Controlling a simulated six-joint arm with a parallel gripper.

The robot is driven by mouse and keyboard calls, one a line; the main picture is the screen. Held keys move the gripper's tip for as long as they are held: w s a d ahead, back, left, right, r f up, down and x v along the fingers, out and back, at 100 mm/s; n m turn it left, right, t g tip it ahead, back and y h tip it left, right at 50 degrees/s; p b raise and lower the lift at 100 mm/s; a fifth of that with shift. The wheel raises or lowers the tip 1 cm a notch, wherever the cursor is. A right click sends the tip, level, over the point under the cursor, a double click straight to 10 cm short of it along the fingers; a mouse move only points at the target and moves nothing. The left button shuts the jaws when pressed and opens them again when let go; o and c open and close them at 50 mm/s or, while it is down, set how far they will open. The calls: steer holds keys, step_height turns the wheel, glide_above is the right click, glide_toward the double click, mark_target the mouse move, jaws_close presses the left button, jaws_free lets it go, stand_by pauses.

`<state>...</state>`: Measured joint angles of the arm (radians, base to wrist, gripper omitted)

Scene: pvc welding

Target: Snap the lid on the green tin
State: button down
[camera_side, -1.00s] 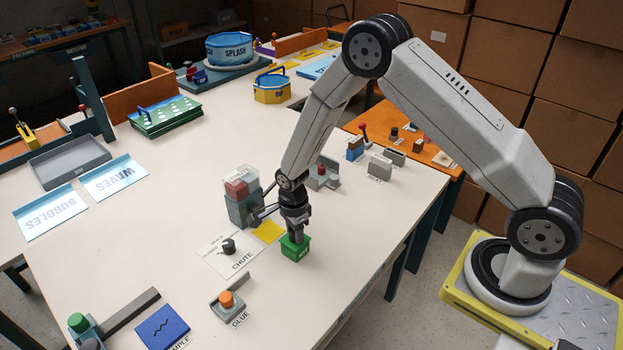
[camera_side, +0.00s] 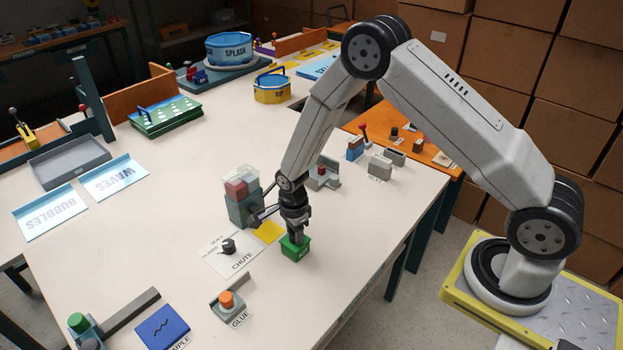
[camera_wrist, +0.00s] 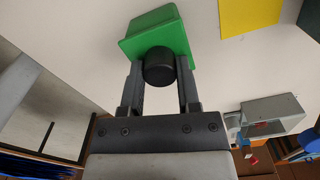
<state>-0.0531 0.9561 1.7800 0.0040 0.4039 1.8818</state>
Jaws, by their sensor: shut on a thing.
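The green tin (camera_side: 295,253) stands on the white table near its right edge, directly below my gripper (camera_side: 294,234). In the wrist view the green tin (camera_wrist: 150,38) shows at the top centre, with a black round knob (camera_wrist: 159,66) in front of it. My gripper (camera_wrist: 159,72) is shut on this knob, with one finger on each side. The knob appears to belong to a lid on the tin. The seam between lid and tin is not visible, so I cannot tell how firmly the lid sits.
A teal hopper with a clear box of blocks (camera_side: 241,190) stands close behind my gripper on the left. A yellow square (camera_side: 268,231) and the chute panel with a black dial (camera_side: 229,247) lie left of the tin. An orange glue button (camera_side: 226,299) is nearer the front.

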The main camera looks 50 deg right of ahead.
stand_by(0.8)
jaws_free()
steer(key=shift+r, duration=0.2)
steer(key=shift+r, duration=3.3)
jaws_close()
